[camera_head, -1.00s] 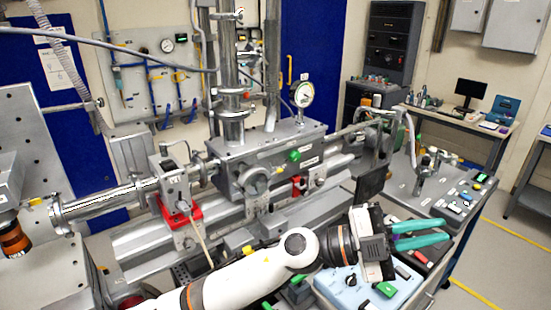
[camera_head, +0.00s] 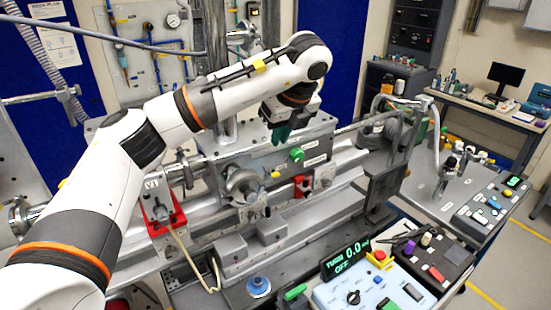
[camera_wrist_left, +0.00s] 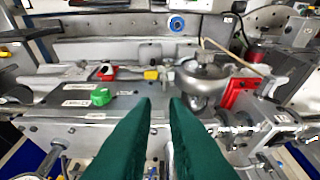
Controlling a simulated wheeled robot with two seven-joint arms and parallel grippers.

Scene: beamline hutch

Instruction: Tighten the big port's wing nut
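The big port (camera_head: 243,183) is a round metal flange with a clamp on the front of the grey chamber (camera_head: 315,145). In the left wrist view the port (camera_wrist_left: 203,72) lies just beyond and right of my fingertips. I cannot clearly make out its wing nut; a small yellow piece (camera_head: 275,174) sits right of the port, also seen in the left wrist view (camera_wrist_left: 150,75). My left gripper (camera_head: 281,136) points down over the chamber top, its green fingers (camera_wrist_left: 160,102) apart with nothing between them. My right gripper is out of view.
A green knob (camera_head: 296,155) and a red block (camera_head: 302,186) are right of the port. A red bracket (camera_head: 176,220) is at its left. A vertical column (camera_head: 215,60) rises behind the gripper.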

